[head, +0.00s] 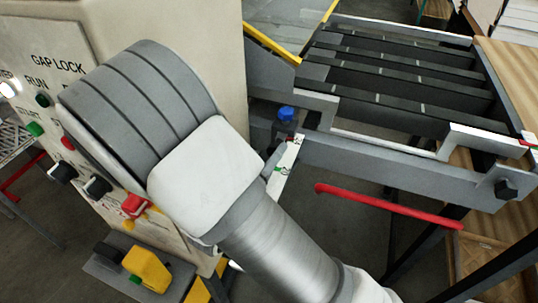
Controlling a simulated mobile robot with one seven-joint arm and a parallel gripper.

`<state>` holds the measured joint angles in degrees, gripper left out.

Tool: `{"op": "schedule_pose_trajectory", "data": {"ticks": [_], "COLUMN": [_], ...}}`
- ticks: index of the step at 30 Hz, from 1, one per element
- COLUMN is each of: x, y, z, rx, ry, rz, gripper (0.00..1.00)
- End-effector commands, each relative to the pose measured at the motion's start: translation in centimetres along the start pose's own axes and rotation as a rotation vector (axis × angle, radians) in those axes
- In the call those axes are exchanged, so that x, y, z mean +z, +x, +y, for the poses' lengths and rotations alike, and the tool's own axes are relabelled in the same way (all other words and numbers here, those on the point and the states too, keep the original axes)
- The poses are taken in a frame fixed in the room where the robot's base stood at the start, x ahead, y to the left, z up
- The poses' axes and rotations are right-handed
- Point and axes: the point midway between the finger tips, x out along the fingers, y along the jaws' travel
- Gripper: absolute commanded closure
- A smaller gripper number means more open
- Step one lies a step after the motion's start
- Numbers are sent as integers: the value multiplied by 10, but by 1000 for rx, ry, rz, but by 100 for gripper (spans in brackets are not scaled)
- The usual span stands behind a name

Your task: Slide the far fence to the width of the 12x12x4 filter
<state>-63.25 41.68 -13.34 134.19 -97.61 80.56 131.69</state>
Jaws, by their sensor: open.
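The infeed bed (400,75) is at the upper right, with several dark belts running across it. A pale rail (400,33) runs along its far edge and looks like the far fence. A nearer pale rail (385,143) with raised ends runs along the front side. A white scale strip (287,168) with green marks shows beside my arm, and another marked strip (527,139) is at the right edge. A blue knob (286,114) sits at the bed's left front corner. My arm crosses the lower middle; my gripper does not show. No filter is identifiable.
A control panel (50,100) labelled GAP LOCK and RUN stands at left, with buttons and black knobs. A red bar (390,206) juts below the bed. A black knob (507,188) is on the front beam. A yellow pedal (149,269) is at lower left.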

Motion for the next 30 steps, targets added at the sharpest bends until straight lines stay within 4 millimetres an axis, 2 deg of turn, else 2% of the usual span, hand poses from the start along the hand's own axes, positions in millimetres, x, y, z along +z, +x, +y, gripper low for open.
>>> {"op": "schedule_pose_trajectory", "data": {"ticks": [2, 14, 30], "x": [0, 0, 0], "y": [0, 0, 0], "z": [0, 0, 0], "rx": [0, 1, 1], "ry": [0, 0, 0], "rz": [0, 0, 0], "gripper": [26, 98, 100]}}
